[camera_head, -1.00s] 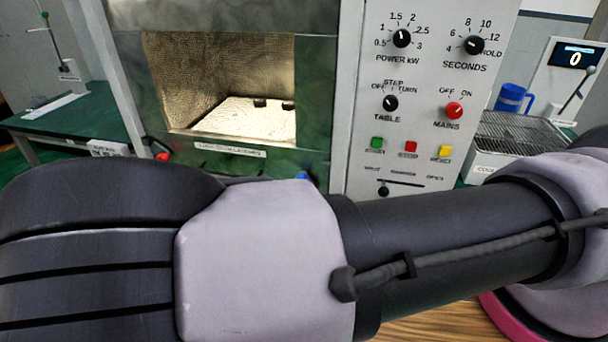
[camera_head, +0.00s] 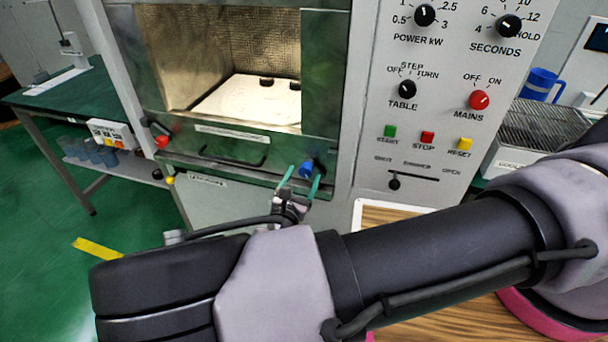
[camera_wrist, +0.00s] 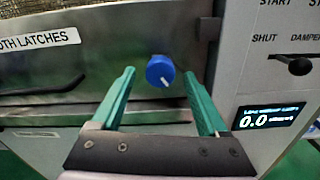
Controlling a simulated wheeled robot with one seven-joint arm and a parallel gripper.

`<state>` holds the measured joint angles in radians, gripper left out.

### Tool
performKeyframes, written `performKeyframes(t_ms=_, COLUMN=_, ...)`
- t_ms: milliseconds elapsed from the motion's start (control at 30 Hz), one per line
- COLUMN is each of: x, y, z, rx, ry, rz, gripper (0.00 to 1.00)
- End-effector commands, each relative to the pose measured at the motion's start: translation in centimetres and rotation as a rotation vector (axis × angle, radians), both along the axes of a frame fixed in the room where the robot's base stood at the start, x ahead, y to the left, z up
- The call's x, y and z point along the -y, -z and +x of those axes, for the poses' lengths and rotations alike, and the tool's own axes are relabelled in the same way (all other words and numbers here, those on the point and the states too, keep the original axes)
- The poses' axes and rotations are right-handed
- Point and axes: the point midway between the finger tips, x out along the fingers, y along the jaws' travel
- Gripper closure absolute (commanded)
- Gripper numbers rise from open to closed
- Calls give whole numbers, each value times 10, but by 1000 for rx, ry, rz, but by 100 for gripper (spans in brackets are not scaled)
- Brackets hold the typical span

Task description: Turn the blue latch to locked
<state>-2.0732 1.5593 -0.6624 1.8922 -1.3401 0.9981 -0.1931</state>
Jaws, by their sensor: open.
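The blue latch (camera_head: 307,168) is a round knob at the lower right of the green microwave door. In the wrist view the blue latch (camera_wrist: 160,70) shows a white mark pointing down and right. My gripper (camera_head: 300,178) is open, with green fingers pointing at the latch. In the wrist view my gripper (camera_wrist: 160,88) has one finger on each side of the knob, with space between; whether they reach its depth I cannot tell. A red latch (camera_head: 162,141) is at the door's lower left.
The control panel with knobs (camera_head: 408,90) and a damper slider (camera_head: 395,183) is to the right of the door. A door handle bar (camera_head: 235,157) lies left of the latch. A small display (camera_wrist: 268,115) reads 0.0. A wooden surface (camera_head: 385,214) lies below the panel.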

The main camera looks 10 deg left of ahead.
Motion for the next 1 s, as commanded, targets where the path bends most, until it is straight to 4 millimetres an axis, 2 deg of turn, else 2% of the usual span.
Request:
performKeyframes(t_ms=133, x=1, y=0, z=11, rx=1, ry=0, rz=0, gripper=23)
performKeyframes(t_ms=433, x=1, y=0, z=14, rx=0, ry=0, rz=0, gripper=23)
performKeyframes(t_ms=467, x=1, y=0, z=14, rx=0, ry=0, rz=0, gripper=31)
performKeyframes(t_ms=500, x=1, y=0, z=14, rx=0, ry=0, rz=0, gripper=46)
performKeyframes(t_ms=633, x=1, y=0, z=13, rx=0, ry=0, rz=0, gripper=96)
performKeyframes(t_ms=667, x=1, y=0, z=13, rx=0, ry=0, rz=0, gripper=100)
performKeyframes(t_ms=1000, x=1, y=0, z=13, rx=-4, ry=1, rz=-44, gripper=100)
